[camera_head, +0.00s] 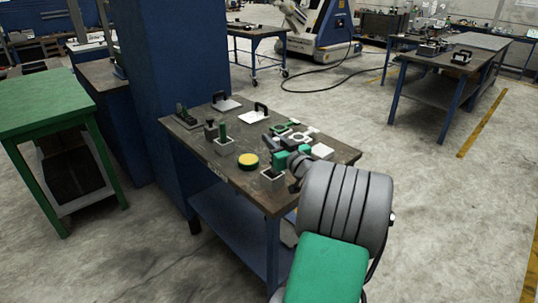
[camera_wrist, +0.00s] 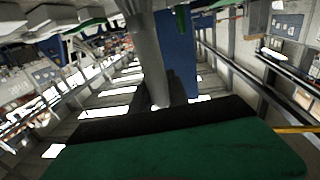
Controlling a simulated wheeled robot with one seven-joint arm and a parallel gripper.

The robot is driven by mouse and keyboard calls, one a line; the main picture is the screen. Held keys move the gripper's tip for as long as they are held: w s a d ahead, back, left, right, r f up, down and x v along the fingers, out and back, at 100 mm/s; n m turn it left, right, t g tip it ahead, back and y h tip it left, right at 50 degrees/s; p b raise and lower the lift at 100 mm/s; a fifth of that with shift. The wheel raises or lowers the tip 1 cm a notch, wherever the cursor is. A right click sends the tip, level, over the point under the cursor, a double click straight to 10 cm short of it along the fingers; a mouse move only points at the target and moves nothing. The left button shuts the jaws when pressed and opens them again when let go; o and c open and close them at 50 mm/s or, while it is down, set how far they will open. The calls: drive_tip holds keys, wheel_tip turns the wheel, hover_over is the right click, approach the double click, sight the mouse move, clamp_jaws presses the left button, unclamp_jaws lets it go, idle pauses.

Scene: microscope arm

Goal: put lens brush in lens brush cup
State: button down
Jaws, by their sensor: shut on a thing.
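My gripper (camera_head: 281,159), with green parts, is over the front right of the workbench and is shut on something. The held thing is mostly hidden in the head view, so I cannot make out the lens brush clearly. A small square, open-topped grey cup (camera_head: 272,181) stands just below and in front of the gripper near the bench edge. A similar square holder (camera_head: 224,148) with a green upright piece in it stands further left. In the wrist view a grey tapered shaft (camera_wrist: 149,55) hangs above a large green and black body; I cannot tell what the shaft is.
The workbench (camera_head: 205,162) also carries a yellow-topped round tin (camera_head: 248,160), a white plate with a black handle (camera_head: 254,116), and small parts beyond the gripper. A blue column (camera_head: 170,80) rises behind its left end. A green table (camera_head: 40,100) stands at left.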

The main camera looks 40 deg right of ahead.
drive_tip(key=f, duration=0.2)
drive_tip(key=a+f, duration=0.1)
drive_tip(key=f, duration=0.2)
drive_tip(key=shift+w+a+f+b, duration=0.1)
drive_tip(key=shift+a+f+b, duration=0.15)
drive_tip(key=shift+f+b, duration=0.1)
drive_tip(key=c, duration=1.6)
unclamp_jaws()
drive_tip(key=shift+o, duration=0.6)
drive_tip(key=shift+w+d, duration=0.1)
drive_tip(key=shift+w, duration=0.05)
drive_tip(key=shift+o, duration=1)
drive_tip(key=shift+r, duration=0.4)
